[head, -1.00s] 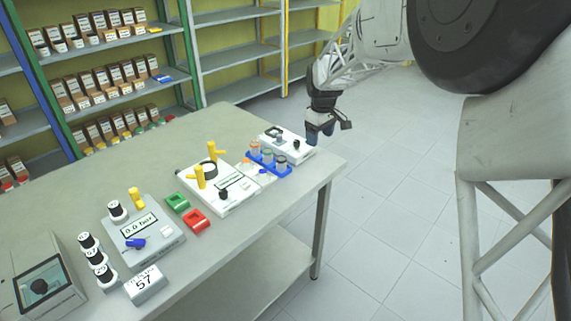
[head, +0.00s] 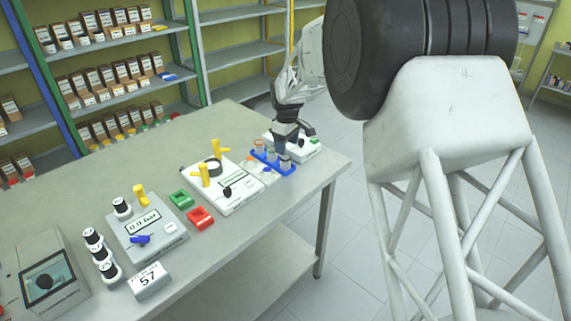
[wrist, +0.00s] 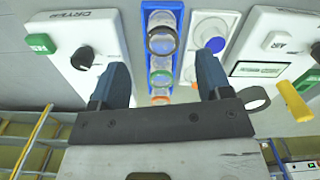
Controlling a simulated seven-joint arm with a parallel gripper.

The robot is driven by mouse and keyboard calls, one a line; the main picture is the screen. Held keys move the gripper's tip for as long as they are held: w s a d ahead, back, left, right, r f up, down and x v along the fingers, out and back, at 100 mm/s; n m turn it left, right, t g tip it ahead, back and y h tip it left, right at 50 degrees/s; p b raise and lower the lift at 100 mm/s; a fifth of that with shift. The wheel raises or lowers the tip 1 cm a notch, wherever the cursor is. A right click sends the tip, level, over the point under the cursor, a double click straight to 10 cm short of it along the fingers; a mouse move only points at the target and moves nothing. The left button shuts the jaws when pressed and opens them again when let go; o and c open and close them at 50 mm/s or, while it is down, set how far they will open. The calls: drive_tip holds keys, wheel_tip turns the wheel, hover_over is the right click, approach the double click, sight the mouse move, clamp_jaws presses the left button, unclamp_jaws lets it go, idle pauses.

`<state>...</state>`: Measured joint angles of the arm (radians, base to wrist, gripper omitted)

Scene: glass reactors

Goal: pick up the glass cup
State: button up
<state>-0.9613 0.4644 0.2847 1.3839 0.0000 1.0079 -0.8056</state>
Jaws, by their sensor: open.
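My gripper (wrist: 161,76) is open and empty in the wrist view, its two dark blue fingers apart on either side of a blue rack (wrist: 147,9). The rack holds several clear glass cups in a row. The glass cup with a dark rim (wrist: 162,40) lies beyond the fingertips. A green-rimmed cup (wrist: 161,77) and an orange-rimmed cup (wrist: 160,98) show between the fingers. I cannot tell which cup the task means. In the head view my gripper (head: 284,150) is over the blue rack (head: 286,172) at the table's far right end, and partly hides the cups.
A white device with a black knob (wrist: 83,58) stands left of the rack in the wrist view. A white plate with a blue disc (wrist: 210,45) and another white device (wrist: 262,50) stand to the right. In the head view, a green block (head: 181,199) and a red block (head: 200,218) lie nearer.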

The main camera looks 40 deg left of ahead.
sight(285, 157)
drive_tip(key=shift+f, duration=1.1)
drive_tip(key=shift+f, duration=0.1)
drive_tip(key=shift+s+a+f, duration=0.15)
drive_tip(key=shift+f, duration=2.35)
drive_tip(key=shift+c, duration=0.3)
drive_tip(key=c, duration=0.9)
drive_tip(key=shift+r, duration=0.1)
